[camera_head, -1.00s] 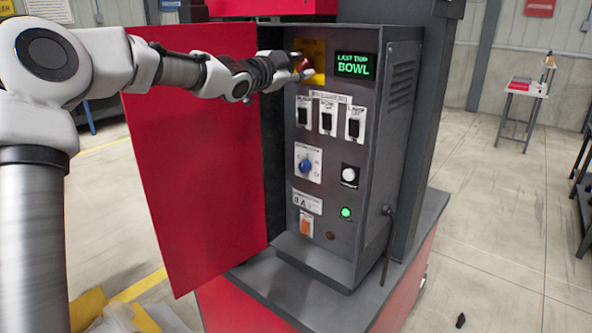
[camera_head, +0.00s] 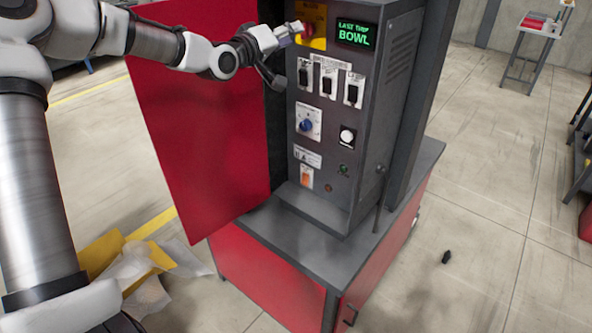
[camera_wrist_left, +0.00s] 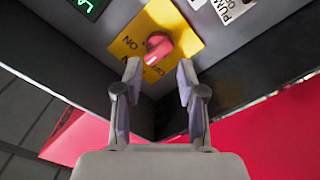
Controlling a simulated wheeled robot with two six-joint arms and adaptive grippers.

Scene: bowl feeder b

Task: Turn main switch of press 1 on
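The main switch is a red knob (camera_head: 308,30) on a yellow plate (camera_head: 318,12) at the top of the grey control box. In the left wrist view the red knob (camera_wrist_left: 158,47) sits on the yellow plate (camera_wrist_left: 184,27), lettered ON and OFF. Which mark the knob points to I cannot tell. My left gripper (camera_head: 294,33) is at the knob's left in the head view. In the left wrist view its fingers (camera_wrist_left: 158,75) are apart and empty, with the knob just beyond their tips. My right gripper is not in view.
The box carries a lit display (camera_head: 357,34) reading LAST TRIP BOWL, several black switches (camera_head: 328,83), a blue knob (camera_head: 306,125) and a dim green lamp (camera_head: 344,170). The open red door (camera_head: 200,140) hangs on the left, below my arm. Floor on the right is mostly clear.

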